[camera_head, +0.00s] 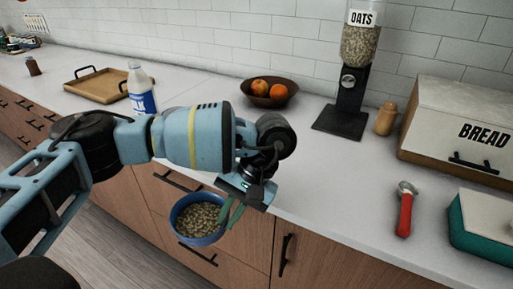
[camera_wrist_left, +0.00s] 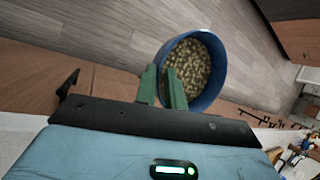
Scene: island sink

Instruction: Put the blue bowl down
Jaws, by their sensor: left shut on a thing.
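The blue bowl (camera_head: 183,229) holds oat-like flakes and hangs in front of the counter's drawers, below the level of the counter top, in the head view. My left gripper (camera_head: 228,212) is shut on the bowl's rim at its right side. In the left wrist view, the bowl (camera_wrist_left: 222,62) shows beyond the green fingers of my left gripper (camera_wrist_left: 163,88), with the flakes inside and the floor behind it. My right gripper is in neither view.
The white counter (camera_head: 310,165) has free room in its middle. An oats dispenser (camera_head: 350,85), a bread box (camera_head: 463,125), a red-handled tool (camera_head: 405,212), a fruit bowl (camera_head: 270,100), a milk bottle (camera_head: 140,88) and a wooden tray (camera_head: 100,92) stand on it.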

